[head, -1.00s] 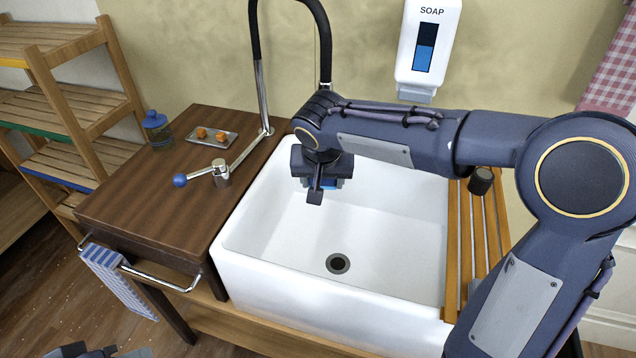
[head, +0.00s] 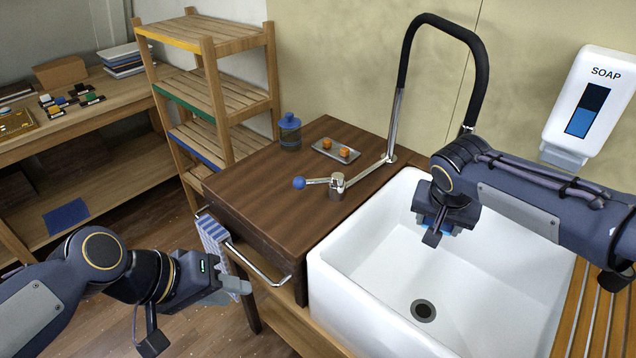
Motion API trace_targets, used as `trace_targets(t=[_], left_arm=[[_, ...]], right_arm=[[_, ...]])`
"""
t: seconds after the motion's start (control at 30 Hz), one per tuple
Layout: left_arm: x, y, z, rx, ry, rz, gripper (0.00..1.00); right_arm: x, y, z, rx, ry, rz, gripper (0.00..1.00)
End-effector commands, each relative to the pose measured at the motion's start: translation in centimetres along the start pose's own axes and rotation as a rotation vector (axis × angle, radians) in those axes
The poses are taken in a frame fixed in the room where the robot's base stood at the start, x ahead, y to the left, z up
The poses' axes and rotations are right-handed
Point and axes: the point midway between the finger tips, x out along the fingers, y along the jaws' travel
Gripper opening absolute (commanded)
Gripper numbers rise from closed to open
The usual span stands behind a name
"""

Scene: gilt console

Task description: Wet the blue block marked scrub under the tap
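My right gripper (head: 436,228) is over the white sink (head: 345,255), pointing down, shut on a blue block (head: 428,221). The gripper hides most of the block, and its marking cannot be read. The tap (head: 404,65) is a black arched hose on a chrome pipe; its outlet end goes down behind my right wrist. No water stream shows. The tap lever (head: 337,185) with a blue knob (head: 299,183) is on the dark wooden counter (head: 275,205). My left gripper (head: 238,286) is low in front of the counter; its finger gap is unclear.
A striped towel (head: 214,241) hangs on the counter's chrome rail (head: 262,270), close to my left gripper. A blue jar (head: 290,134) and a tray (head: 349,155) with orange pieces stand on the counter. A soap dispenser (head: 586,110) is on the wall. Shelves (head: 228,92) stand at left.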

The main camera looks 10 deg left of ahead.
Motion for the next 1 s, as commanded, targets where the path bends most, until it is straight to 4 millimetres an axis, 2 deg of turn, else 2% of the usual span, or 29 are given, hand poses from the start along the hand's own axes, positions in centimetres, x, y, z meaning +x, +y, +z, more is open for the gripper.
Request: trace_targets(t=[0.1,0.3,0.5,0.6,0.7,0.8,1.0], left_arm=[[1.3,2.0,-4.1,-0.162,-0.059,0.103,0.35],[4.3,4.2,-11.6,-0.435,-0.130,0.283,0.35],[8.4,4.3,-19.1,-0.700,-0.170,0.456,0.35],[10.4,3.7,-22.1,-0.807,-0.180,0.526,0.35],[11.9,3.1,-24.2,-0.886,-0.183,0.578,0.35],[12.8,2.6,-25.5,-0.934,-0.183,0.611,0.35],[14.2,3.0,-26.3,-0.960,-0.185,0.632,0.35]], right_arm=[[0.0,0.0,0.0,0.000,0.000,0.000,0.29],[0.0,0.0,0.0,0.000,0.000,0.000,0.29],[0.0,0.0,0.0,0.000,0.000,0.000,0.29],[0.0,0.0,0.0,0.000,0.000,0.000,0.29],[0.0,0.0,0.0,0.000,0.000,0.000,0.29],[0.0,0.0,0.0,0.000,0.000,0.000,0.29],[0.0,0.0,0.0,0.000,0.000,0.000,0.29]])
